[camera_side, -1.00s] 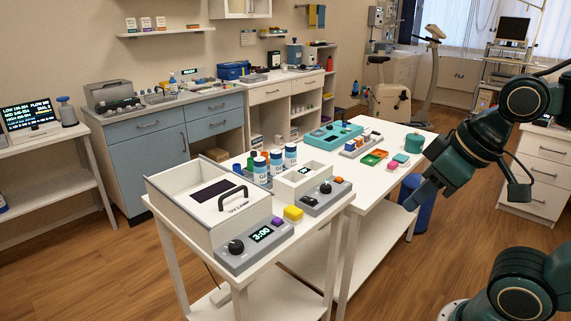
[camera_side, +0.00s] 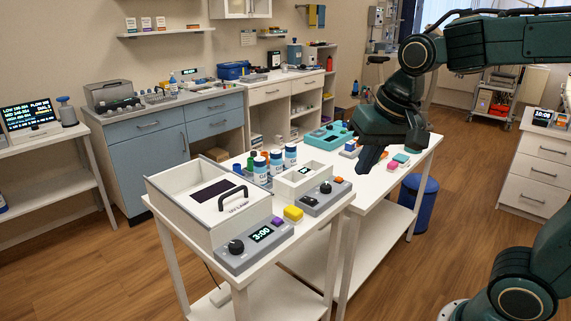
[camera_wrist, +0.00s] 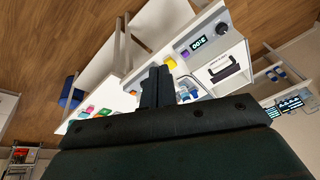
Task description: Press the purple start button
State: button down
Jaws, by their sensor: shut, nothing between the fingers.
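The purple button (camera_side: 277,222) is on the grey control panel (camera_side: 225,262) at the front of a white box (camera_side: 180,218) with a black handle. Left of the button on the panel are a display reading 3:00 (camera_side: 262,234) and a black knob (camera_side: 236,246). In the wrist view the button (camera_wrist: 185,54) shows small, beside the display (camera_wrist: 197,43). My gripper (camera_side: 368,164) is shut and empty, above the right-hand table, to the right of and apart from the button. In the wrist view its fingers (camera_wrist: 157,82) point toward the tables.
A yellow block (camera_side: 293,214) sits right beside the panel. A second, smaller white unit (camera_side: 318,198) with a knob and an orange button stands behind it. Several blue-and-white bottles (camera_side: 275,163) stand behind the box. A teal case (camera_side: 325,137) lies farther back.

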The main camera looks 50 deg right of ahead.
jog(key=w+f+m+g, duration=0.1)
jog(key=w+f+m, duration=0.15)
jog(key=w, duration=0.35)
jog(key=w+f+m+g, duration=0.1)
jog(key=w+f+m, duration=0.1)
jog(key=w+m, duration=0.3)
jog(key=m+g, duration=0.2)
jog(key=m, duration=0.2)
send_near(277, 220)
jog(key=shift+a+r+h, duration=0.25)
jog(key=shift+a+h, duration=0.05)
jog(key=shift+h, duration=0.1)
jog(key=shift+f, duration=0.1)
jog(key=shift+d+f, duration=0.2)
jog(key=shift+f, duration=1.45)
jog(key=shift+d+f, duration=0.15)
jog(key=shift+f, duration=1.55)
